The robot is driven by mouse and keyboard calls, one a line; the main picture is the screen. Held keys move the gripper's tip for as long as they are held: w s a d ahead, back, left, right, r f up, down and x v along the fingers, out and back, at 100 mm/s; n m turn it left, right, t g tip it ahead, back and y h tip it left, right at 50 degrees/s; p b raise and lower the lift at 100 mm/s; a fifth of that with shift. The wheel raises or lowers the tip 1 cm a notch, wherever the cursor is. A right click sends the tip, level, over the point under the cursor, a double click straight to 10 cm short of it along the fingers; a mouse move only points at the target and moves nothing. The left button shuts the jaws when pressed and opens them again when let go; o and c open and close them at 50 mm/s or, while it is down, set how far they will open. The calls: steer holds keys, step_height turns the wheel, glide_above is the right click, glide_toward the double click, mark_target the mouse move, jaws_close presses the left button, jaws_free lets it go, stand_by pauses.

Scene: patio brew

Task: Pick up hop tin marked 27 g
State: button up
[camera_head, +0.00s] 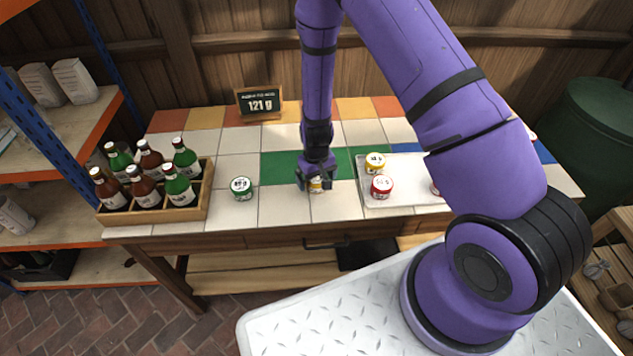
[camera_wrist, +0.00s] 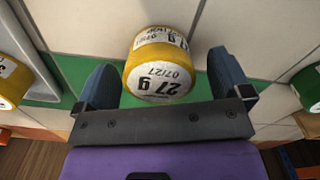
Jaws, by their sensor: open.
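The hop tin marked 27 g (camera_wrist: 160,65) is yellow with a white label and stands on the tiled tabletop. In the wrist view it sits between the two open fingers of my gripper (camera_wrist: 170,85), with a gap at each side. In the head view my gripper (camera_head: 316,184) is over the tin (camera_head: 316,187), and its fingers hide most of it.
A green tin (camera_head: 241,187) stands to the left. A white tray (camera_head: 408,163) to the right holds a yellow tin (camera_head: 375,162) and a red tin (camera_head: 382,186). A wooden bottle crate (camera_head: 205,200) is at the left; a sign (camera_head: 260,103) reads 121 g.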

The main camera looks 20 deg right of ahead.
steer(key=shift+f, duration=0.75)
steer(key=c, duration=1)
steer(key=shift+r, duration=0.1)
